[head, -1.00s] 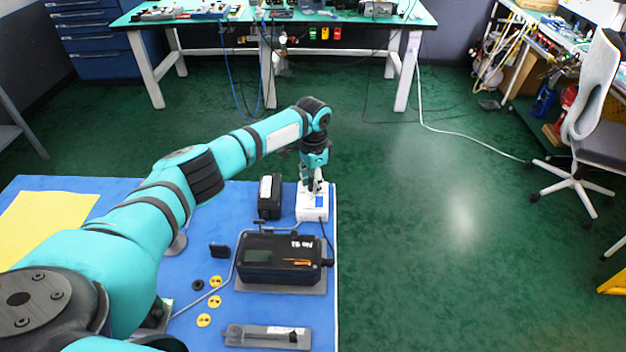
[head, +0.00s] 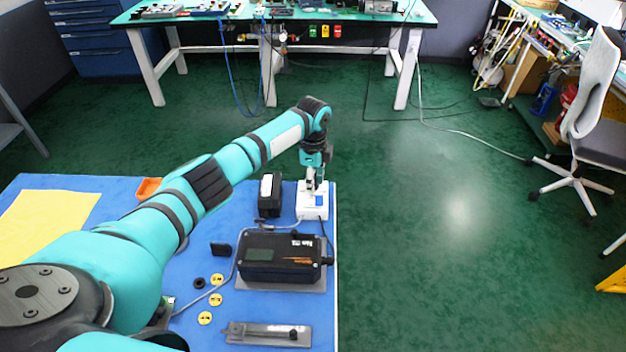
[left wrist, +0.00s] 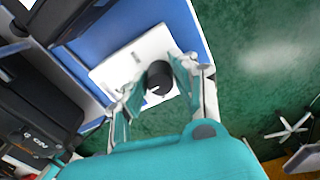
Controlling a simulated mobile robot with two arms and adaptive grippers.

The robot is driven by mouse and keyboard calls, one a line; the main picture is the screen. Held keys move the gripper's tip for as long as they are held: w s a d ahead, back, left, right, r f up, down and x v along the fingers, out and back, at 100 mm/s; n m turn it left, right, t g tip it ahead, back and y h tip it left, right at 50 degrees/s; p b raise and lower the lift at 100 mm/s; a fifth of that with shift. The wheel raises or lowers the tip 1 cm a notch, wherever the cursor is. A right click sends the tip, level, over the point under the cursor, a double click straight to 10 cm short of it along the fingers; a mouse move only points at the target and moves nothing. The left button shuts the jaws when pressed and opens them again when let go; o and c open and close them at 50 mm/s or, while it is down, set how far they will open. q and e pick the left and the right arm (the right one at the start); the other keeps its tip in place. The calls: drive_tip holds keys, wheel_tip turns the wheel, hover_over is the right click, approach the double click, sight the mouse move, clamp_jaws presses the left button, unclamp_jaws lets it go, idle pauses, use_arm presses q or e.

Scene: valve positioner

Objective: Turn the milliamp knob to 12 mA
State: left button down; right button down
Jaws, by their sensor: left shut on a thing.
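The white milliamp source box (head: 312,212) sits near the right edge of the blue table, with a small blue patch on top. In the left wrist view its white face (left wrist: 112,72) carries a round black knob (left wrist: 159,77) with a light pointer mark. My left gripper (head: 313,187) points down over the box. In the left wrist view its two fingers (left wrist: 157,88) stand on either side of the knob and are shut on it. The knob is hidden behind the gripper in the head view, and I cannot read its scale. My right gripper is not in view.
A black positioner (head: 278,257) lies in front of the box, with a black block (head: 270,195) to the box's left. Yellow discs (head: 216,299), a metal bracket (head: 267,334) and an orange bin (head: 148,187) are on the table. Open floor lies to the right.

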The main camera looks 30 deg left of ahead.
use_arm(q)
drive_tip(key=shift+r, duration=0.1)
idle(0.4)
drive_tip(key=c, duration=1.3)
unclamp_jaws()
wheel_tip(320, 180, up, 12)
